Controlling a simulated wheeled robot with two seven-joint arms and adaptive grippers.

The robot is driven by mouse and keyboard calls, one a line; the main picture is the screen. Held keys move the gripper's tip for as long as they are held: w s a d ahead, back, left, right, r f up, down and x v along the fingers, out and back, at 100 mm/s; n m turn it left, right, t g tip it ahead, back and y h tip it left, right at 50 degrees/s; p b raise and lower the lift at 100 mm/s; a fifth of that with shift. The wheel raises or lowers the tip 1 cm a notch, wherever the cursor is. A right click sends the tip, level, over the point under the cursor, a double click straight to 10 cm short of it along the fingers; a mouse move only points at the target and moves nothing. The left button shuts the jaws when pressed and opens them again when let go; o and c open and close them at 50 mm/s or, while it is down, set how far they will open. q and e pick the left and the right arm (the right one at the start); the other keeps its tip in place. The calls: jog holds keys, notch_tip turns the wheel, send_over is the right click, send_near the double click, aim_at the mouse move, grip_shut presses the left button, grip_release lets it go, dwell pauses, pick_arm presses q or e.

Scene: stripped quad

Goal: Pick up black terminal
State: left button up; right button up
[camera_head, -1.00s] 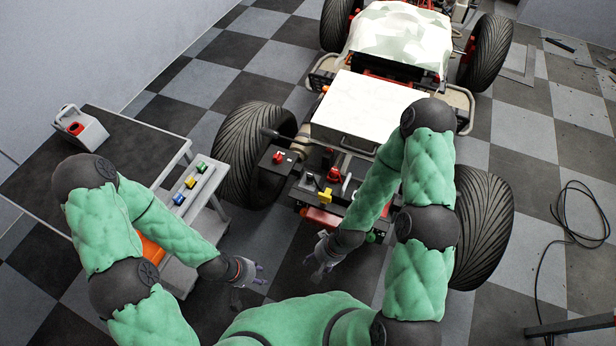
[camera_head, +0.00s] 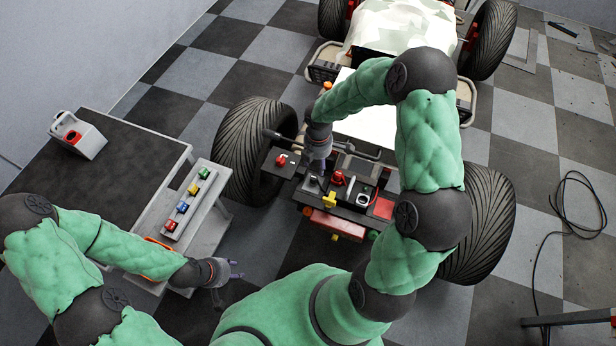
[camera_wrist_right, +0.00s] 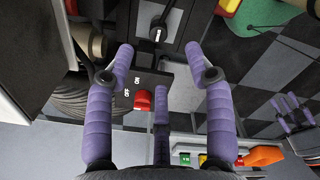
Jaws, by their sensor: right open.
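A small black piece with a pale label, which looks like the black terminal (camera_wrist_right: 158,32), shows in the right wrist view on a dark panel at the front of the stripped quad. It lies beyond and between the fingertips of my right gripper (camera_wrist_right: 160,55), whose purple fingers are spread and empty. In the head view my right gripper (camera_head: 319,158) points down over the quad's front, just behind this area, and partly hides it. My left gripper (camera_head: 230,270) has its fingers apart with nothing between them, low beside the side table.
A red terminal (camera_head: 337,178) and a yellow part (camera_head: 329,199) sit close by on the quad. A black box with a red knob (camera_head: 281,160) is left of my right gripper. A grey rack (camera_head: 187,215) holds several coloured pieces. The quad's left front tyre (camera_head: 245,150) stands near.

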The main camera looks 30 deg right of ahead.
jog(key=b, duration=0.2)
send_over(314, 177)
jog(key=f, duration=0.5)
jog(key=shift+s+d+f, duration=0.2)
jog(key=shift+s+d, duration=0.05)
jog(key=shift+s, duration=0.15)
jog(key=shift+w+a+f+b, duration=0.1)
jog(key=shift+w+f+b, duration=0.1)
jog(key=shift+f+b, duration=0.85)
jog(key=shift+w+a+f+b, duration=0.15)
jog(key=shift+f+b, duration=0.3)
jog(key=shift+f, duration=1.2)
jog(key=shift+r, duration=0.1)
grip_shut()
